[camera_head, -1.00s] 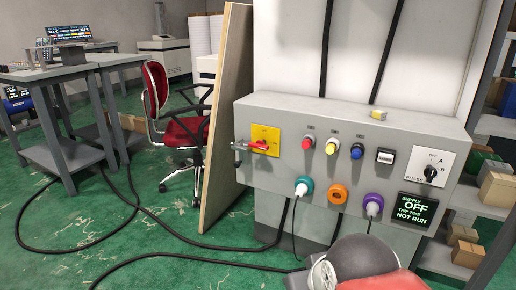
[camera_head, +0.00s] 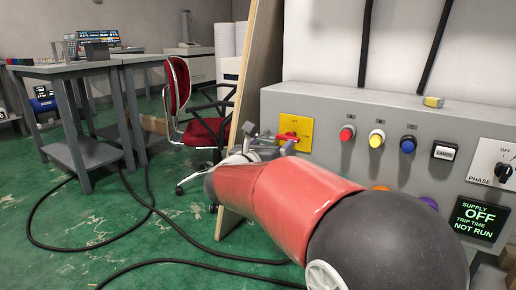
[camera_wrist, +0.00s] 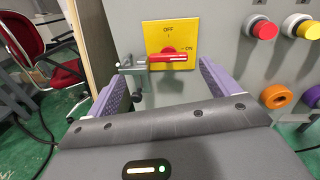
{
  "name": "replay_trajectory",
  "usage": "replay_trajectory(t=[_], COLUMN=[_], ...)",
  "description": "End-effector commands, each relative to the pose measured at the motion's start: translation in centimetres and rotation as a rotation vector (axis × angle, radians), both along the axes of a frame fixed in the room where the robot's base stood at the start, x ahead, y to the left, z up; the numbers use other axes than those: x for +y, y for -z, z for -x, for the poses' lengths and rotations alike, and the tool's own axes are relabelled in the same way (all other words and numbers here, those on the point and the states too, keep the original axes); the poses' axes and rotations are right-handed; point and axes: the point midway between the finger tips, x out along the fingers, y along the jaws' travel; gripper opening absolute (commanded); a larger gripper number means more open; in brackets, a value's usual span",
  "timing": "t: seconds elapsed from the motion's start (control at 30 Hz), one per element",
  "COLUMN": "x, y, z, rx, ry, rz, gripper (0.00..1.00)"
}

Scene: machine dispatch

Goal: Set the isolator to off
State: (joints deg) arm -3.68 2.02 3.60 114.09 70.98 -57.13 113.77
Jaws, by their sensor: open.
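The isolator is a yellow plate (camera_wrist: 153,36) with a red handle (camera_wrist: 178,58) on the left of the grey panel. Its handle lies level, with its tip towards the ON mark at the right; OFF is printed at the top. The isolator also shows in the head view (camera_head: 297,124), partly hidden by my gripper. A grey metal fitting (camera_wrist: 131,68) stands at the handle's left end. My gripper (camera_wrist: 163,82) is open and empty, its purple fingers spread either side below the handle. I see no finger touching the handle.
Red (camera_head: 346,133), yellow (camera_head: 376,138) and blue (camera_head: 408,144) buttons sit right of the isolator. A display (camera_head: 479,219) reads SUPPLY OFF, TRIP TIME NOT RUN. A phase selector (camera_head: 503,172) is at far right. A wooden board (camera_head: 258,75) stands left of the panel, near a red chair (camera_head: 178,85).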

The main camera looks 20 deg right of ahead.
Motion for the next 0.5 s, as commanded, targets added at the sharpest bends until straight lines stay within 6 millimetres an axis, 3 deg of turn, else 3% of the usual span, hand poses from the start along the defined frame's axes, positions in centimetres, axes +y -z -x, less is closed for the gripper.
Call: replay_trajectory(t=[0.07,0.23,0.5], x=[-0.7,-1.9,-5.2], y=[1.1,1.4,1.3], z=[0.1,0.0,-2.6], rx=[-0.06,-0.106,-0.103], ry=[0.071,0.124,0.121], rz=[-0.061,-0.101,-0.097], gripper=[0.87,0.87,0.87])
